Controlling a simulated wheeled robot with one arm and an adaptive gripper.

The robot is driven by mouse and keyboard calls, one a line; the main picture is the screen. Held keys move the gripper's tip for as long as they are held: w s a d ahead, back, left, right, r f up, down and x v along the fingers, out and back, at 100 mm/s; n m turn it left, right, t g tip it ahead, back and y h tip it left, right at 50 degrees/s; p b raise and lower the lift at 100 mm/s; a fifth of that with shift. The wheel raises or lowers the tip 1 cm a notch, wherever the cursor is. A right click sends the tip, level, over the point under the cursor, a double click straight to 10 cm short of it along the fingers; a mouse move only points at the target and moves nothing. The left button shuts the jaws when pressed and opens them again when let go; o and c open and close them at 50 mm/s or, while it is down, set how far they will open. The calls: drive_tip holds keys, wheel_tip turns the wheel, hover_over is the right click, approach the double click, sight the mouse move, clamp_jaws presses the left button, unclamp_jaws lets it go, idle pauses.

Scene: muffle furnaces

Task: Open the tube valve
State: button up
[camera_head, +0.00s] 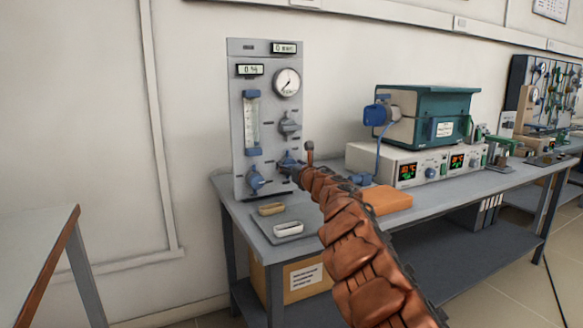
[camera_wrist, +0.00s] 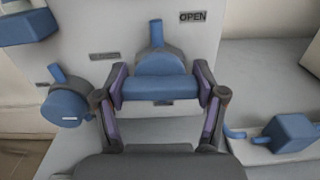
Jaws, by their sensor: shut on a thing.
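The grey gas panel (camera_head: 264,110) stands upright at the left end of the bench. In the wrist view, a blue valve knob (camera_wrist: 158,66) with a pointer sticking straight up sits between my fingers. An OPEN label (camera_wrist: 193,17) is above and right of it; a second label (camera_wrist: 104,56) to its left is unreadable. My gripper (camera_wrist: 160,90) is shut on this knob, one finger at each side. In the head view my gripper (camera_head: 292,170) is at the panel's lower right and partly hides the knob.
A second blue knob (camera_wrist: 67,104) is left of the held one. The panel also bears a dial gauge (camera_head: 287,83) and a flow tube (camera_head: 252,122). A tray (camera_head: 283,237) with two small boats lies in front. A green-and-beige furnace (camera_head: 430,116) stands right on a controller (camera_head: 415,165).

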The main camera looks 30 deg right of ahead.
drive_tip(key=m+p, duration=0.1)
drive_tip(key=m, duration=0.4)
drive_tip(key=m+p, duration=0.3)
drive_tip(key=m, duration=0.1)
drive_tip(key=shift+r+m, duration=0.15)
drive_tip(key=shift+m, duration=0.25)
drive_tip(key=m+p, duration=0.4)
drive_tip(key=m, duration=0.1)
drive_tip(key=shift+d, duration=0.1)
drive_tip(key=shift+f+m+p, duration=0.3)
drive_tip(key=shift+m+p, duration=0.6)
drive_tip(key=shift+m, duration=0.4)
drive_tip(key=shift+d, duration=0.1)
drive_tip(key=o, duration=1.2)
drive_tip(key=shift+c, duration=0.2)
drive_tip(key=shift+s, duration=0.1)
